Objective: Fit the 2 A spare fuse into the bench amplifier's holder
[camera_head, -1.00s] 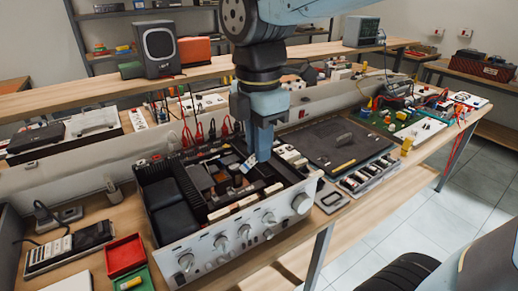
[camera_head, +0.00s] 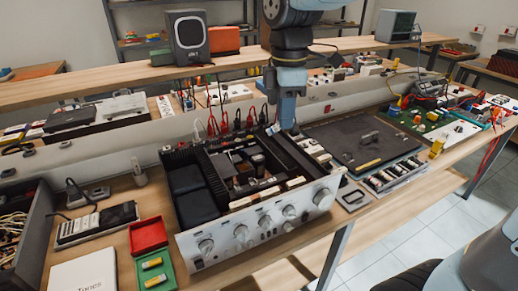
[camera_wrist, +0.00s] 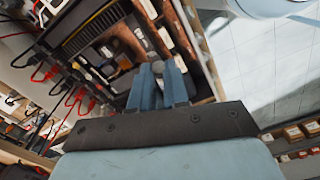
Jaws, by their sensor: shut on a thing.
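The bench amplifier (camera_head: 262,222) stands open-topped on the bench, its silver front with knobs facing me. My gripper (camera_head: 287,127) points down over its right rear part. It is shut, with a small pale piece (camera_head: 272,130) at the left of its fingertips, probably a fuse; its rating cannot be read. In the wrist view my gripper's blue fingers (camera_wrist: 160,85) are close together, with a greyish round bit between their tips. The fuse holder cannot be made out among the dark parts inside. A green tray (camera_head: 170,283) holds yellow cylindrical pieces.
An empty-looking red tray (camera_head: 148,235) sits behind the green one. A multimeter (camera_head: 97,224) lies at left. A dark mat (camera_head: 360,143) and a case of small parts (camera_head: 393,175) lie right of the amplifier. Red and black cables (camera_head: 222,122) rise behind it.

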